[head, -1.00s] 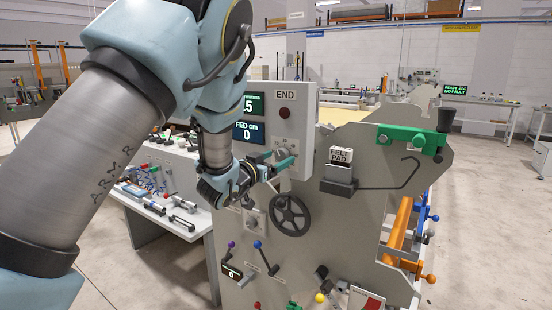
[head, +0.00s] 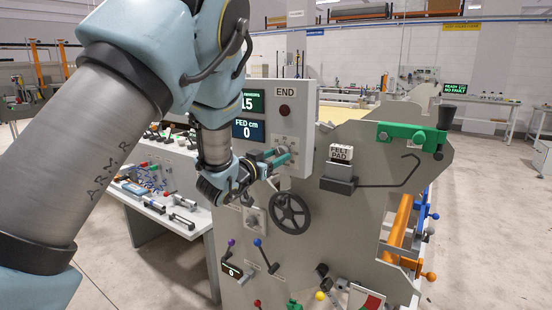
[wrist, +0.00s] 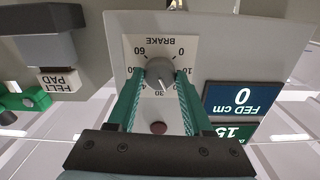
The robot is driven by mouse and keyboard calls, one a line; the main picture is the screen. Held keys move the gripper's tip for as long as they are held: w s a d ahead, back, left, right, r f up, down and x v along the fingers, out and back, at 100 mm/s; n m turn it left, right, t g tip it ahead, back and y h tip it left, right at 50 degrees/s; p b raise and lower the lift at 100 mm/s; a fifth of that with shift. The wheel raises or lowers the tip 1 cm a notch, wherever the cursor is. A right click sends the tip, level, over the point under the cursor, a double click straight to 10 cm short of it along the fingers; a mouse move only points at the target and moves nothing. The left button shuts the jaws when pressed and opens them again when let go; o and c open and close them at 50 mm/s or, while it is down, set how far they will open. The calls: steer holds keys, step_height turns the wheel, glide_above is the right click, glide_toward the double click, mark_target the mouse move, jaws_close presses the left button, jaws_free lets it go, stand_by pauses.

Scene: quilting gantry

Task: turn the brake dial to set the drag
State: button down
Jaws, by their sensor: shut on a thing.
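The brake dial (wrist: 159,69) is a grey round knob on a pale scale plate marked BRAKE, with numbers from 0 to 60. It appears upside down in the wrist view, and its white pointer mark lies near 30. My gripper (wrist: 159,82) has one teal finger on each side of the knob and is shut on it. In the head view my gripper (head: 279,160) is at the front of the grey END panel (head: 302,103), and its fingers largely hide the dial.
A red-brown button (head: 285,111) sits above the dial. A black handwheel (head: 290,213) is just below my gripper. A felt pad block (head: 341,153) stands to the right.

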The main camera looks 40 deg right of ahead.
steer(key=m+b, duration=0.3)
steer(key=b, duration=0.2)
steer(key=shift+f, duration=0.15)
steer(key=shift+r, duration=0.2)
steer(key=shift+c, duration=1.5)
jaws_free()
steer(key=shift+a, duration=0.15)
steer(key=b+v, duration=0.3)
steer(key=v, duration=0.7)
steer(key=shift+a+b, duration=0.25)
steer(key=shift+b, duration=0.05)
